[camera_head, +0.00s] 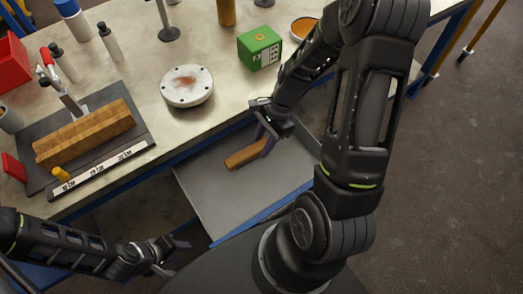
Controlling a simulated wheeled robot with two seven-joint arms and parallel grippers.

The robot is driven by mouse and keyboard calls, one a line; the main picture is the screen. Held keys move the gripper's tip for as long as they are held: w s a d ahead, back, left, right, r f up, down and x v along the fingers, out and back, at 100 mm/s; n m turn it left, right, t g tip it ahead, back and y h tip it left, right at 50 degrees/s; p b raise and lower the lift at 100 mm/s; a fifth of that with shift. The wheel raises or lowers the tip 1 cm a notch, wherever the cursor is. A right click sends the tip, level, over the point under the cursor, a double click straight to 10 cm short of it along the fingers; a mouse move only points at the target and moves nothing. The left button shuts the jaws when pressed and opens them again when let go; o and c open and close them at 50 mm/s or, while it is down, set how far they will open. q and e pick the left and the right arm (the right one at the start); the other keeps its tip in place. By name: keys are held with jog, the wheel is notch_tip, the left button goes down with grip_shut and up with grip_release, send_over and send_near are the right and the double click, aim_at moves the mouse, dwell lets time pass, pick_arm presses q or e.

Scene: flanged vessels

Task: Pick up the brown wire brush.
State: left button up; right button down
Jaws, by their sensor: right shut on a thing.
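The brown wire brush (242,157) shows as a short brown bar over the open grey drawer below the table's front edge. Its bristles cannot be made out. My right gripper (268,143) reaches down over the drawer and is shut on the right end of the brush. Whether the brush touches the drawer floor cannot be told. My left gripper (174,257) is at the bottom left, in front of the drawer, open and empty, its fingers spread apart.
The open drawer (205,190) has bare floor around the brush. On the table stand a round white flange (187,86), a green box (259,48), an orange-filled bowl (303,28), several bottles and a dark measuring board (40,176) bearing a wooden block (85,133).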

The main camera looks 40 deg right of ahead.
jog(key=shift+r, duration=1.3)
